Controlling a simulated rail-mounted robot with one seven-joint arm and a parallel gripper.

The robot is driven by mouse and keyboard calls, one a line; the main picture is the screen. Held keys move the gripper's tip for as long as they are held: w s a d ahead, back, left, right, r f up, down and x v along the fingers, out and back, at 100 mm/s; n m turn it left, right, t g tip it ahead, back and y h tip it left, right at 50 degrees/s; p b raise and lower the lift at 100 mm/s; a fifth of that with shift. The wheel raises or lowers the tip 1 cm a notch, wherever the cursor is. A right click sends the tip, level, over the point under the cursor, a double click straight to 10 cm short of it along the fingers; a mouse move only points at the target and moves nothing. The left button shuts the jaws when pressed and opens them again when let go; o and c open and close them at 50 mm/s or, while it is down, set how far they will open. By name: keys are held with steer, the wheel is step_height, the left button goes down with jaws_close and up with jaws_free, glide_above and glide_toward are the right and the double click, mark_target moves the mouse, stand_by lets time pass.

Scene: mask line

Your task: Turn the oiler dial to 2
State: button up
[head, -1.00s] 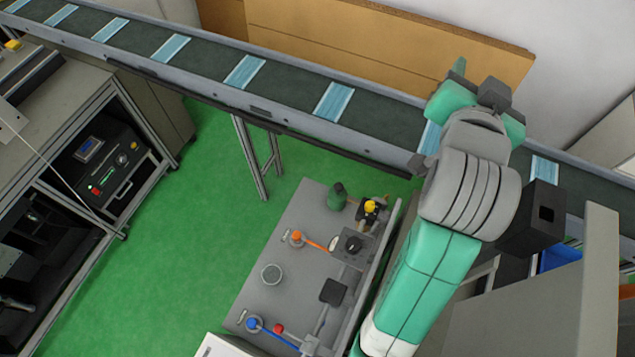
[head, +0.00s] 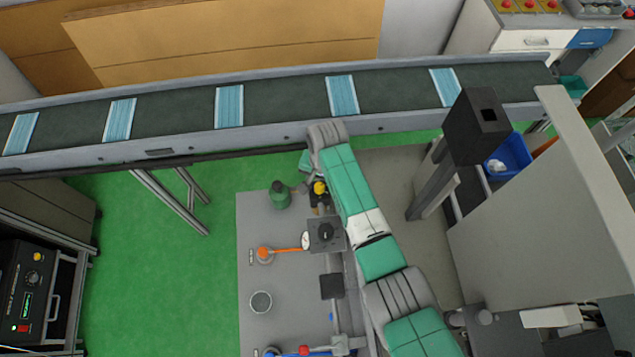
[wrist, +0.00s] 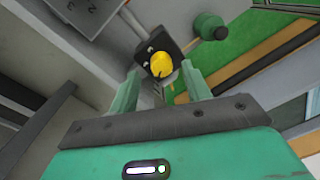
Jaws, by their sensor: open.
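A yellow knob (wrist: 160,65) with a dark pointer mark sits on a black block (wrist: 151,47) in the wrist view. The knob also shows in the head view (head: 320,188), on the grey bench plate (head: 253,215). A black knob (head: 326,231) on a grey square box stands nearer me. Part of a grey plate with numbers (wrist: 88,8), a 2 among them, shows at the wrist view's upper left. No label tells which knob is the oiler dial. My gripper (wrist: 159,72) is open, its fingers on either side of the yellow knob in view; contact cannot be told.
A green bottle-like part (head: 280,196) stands left of the yellow knob. An orange lever (head: 285,250) and a round cup (head: 261,302) are on the plate. The conveyor (head: 285,105) with blue-white masks runs behind. A grey panel (head: 550,220) stands at the right.

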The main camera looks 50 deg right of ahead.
step_height(320, 180, down, 2)
steer(key=shift+w, duration=0.1)
steer(key=c, duration=1)
steer(key=shift+a+m, duration=0.1)
steer(key=shift+m, duration=0.2)
steer(key=m+p, duration=0.1)
steer(key=m, duration=0.3)
steer(key=shift+r+m, duration=0.1)
steer(key=shift+m, duration=0.3)
steer(key=m, duration=0.6)
steer(key=shift+h+p, duration=0.3)
steer(key=shift+p, duration=0.05)
steer(key=shift+m, duration=0.3)
